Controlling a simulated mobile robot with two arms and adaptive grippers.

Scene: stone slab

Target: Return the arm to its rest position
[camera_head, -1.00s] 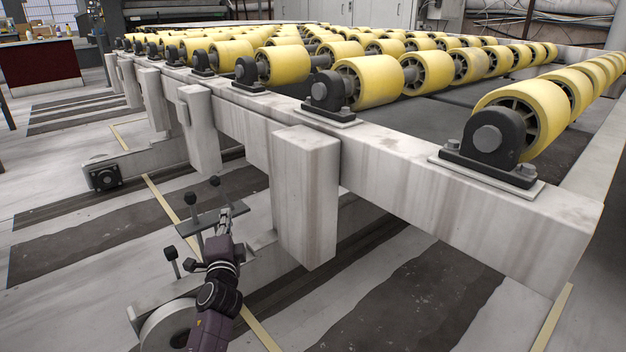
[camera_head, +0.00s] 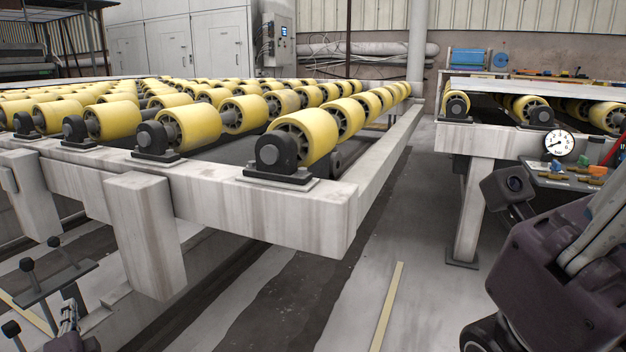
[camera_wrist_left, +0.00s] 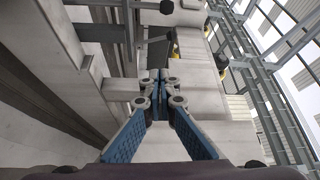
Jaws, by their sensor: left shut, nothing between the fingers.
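My left gripper (camera_head: 70,312) is at the bottom left corner of the head view, small and partly cut off by the lower edge. It is beside a stand with black-knobbed levers (camera_head: 45,285). In the left wrist view its blue-padded fingers (camera_wrist_left: 158,78) meet at the tips, with nothing between them. My right arm (camera_head: 560,265), a dark purple housing with grey links, fills the lower right of the head view. Its fingertips are cut off by the right edge, so their opening cannot be seen.
A pale conveyor frame (camera_head: 250,215) with yellow rollers (camera_head: 195,125) fills the left and middle. A second roller table (camera_head: 460,140) stands at right, near a gauge (camera_head: 558,145) and coloured controls (camera_head: 580,170). A clear floor aisle (camera_head: 400,240) lies between them.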

